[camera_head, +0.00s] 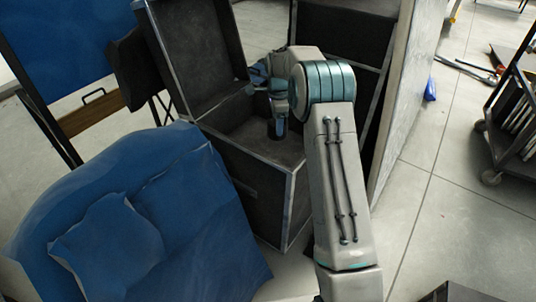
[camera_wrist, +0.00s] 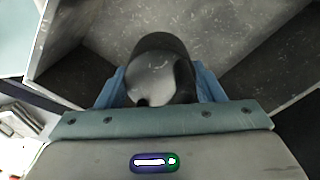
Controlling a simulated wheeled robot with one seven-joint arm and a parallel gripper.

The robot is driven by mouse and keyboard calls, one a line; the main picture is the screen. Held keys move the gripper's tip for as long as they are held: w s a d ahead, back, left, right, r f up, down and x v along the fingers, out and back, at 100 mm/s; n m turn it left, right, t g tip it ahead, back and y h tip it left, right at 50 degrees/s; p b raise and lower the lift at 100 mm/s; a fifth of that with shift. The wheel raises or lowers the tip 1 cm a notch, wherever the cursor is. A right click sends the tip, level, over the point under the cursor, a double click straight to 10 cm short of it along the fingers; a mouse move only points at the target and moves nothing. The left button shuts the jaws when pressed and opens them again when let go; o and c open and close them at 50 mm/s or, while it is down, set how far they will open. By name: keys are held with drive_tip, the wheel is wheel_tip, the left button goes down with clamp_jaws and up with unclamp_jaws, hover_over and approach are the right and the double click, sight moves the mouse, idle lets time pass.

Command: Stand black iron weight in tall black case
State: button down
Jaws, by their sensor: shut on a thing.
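The tall black case (camera_head: 246,190) stands upright in the middle of the head view, with pale metal edges and its lid (camera_head: 200,60) tilted open at the back. My gripper (camera_head: 274,103) reaches over the case's open top. It is shut on the black iron weight (camera_head: 277,129), a dark rounded piece. In the wrist view the weight (camera_wrist: 155,65) sits between the two blue fingers, with the case's grey inner surfaces around it. The weight's lower end is hidden in the wrist view. I cannot tell whether it touches the case's bottom.
A blue quilted cover (camera_head: 150,215) lies left of the case. Another dark case (camera_head: 340,40) stands behind, with a pale panel (camera_head: 405,100) beside it. A wheeled cart (camera_head: 510,110) stands at far right. The floor (camera_head: 450,220) between is mostly clear.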

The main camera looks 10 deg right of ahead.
drive_tip(key=shift+w+d+f+b, duration=0.15)
drive_tip(key=shift+f+b, duration=0.55)
drive_tip(key=shift+f, duration=1.55)
drive_tip(key=shift+w+a+f+b, duration=0.15)
drive_tip(key=shift+f+b, duration=0.5)
drive_tip(key=shift+f, duration=1.55)
drive_tip(key=shift+w+d+f+b, duration=0.15)
drive_tip(key=shift+f+b, duration=0.55)
drive_tip(key=shift+f, duration=1.55)
drive_tip(key=shift+f, duration=0.15)
drive_tip(key=shift+c, duration=1.9)
unclamp_jaws()
drive_tip(key=shift+s+f, duration=0.1)
drive_tip(key=shift+s, duration=0.05)
